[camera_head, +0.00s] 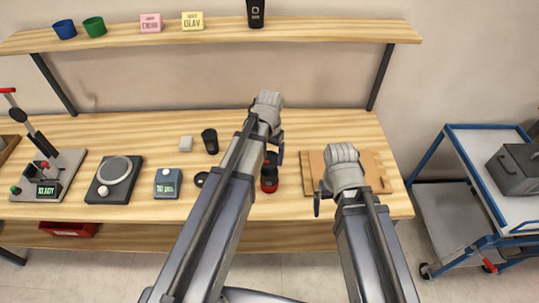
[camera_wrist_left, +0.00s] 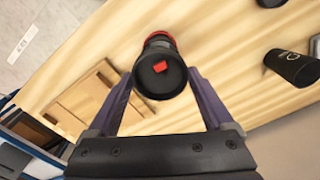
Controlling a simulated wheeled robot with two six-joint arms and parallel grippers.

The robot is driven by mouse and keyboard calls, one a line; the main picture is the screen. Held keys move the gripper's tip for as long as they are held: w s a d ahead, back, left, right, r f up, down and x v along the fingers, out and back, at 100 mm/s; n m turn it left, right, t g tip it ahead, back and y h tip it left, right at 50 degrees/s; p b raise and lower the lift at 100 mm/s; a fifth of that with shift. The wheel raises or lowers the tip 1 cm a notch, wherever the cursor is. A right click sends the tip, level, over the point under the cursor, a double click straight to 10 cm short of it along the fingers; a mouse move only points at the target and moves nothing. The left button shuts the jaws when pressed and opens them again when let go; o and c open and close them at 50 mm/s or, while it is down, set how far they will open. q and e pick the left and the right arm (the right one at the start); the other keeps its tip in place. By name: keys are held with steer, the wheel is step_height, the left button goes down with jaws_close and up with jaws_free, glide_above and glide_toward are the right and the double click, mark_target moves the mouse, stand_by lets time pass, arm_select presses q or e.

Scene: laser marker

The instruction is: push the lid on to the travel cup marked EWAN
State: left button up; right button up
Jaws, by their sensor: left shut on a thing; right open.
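A travel cup with a red base (camera_head: 269,184) stands on the bench, partly hidden by my left arm. A black lid with a red tab (camera_wrist_left: 160,75) is between the fingers of my left gripper (camera_wrist_left: 160,90), which is shut on it. In the wrist view the lid is over the red and black cup (camera_wrist_left: 157,37); I cannot tell whether it is seated. My left gripper also shows in the head view (camera_head: 273,155). My right gripper (camera_head: 346,192) is open over a wooden board, its fingers partly hidden by its arm. The name EWAN is not readable on any cup.
A black cup (camera_head: 255,12) stands on the shelf (camera_head: 330,31).

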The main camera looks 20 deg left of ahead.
mark_target(269, 160)
arm_select(q)
steer(key=shift+f+b, duration=1.7)
steer(key=shift+f, duration=0.35)
steer(key=shift+f, duration=0.15)
stand_by(0.3)
steer(key=o, duration=1.1)
steer(key=shift+r+p, duration=3.4)
steer(key=shift+r, duration=0.15)
steer(key=shift+c, duration=0.4)
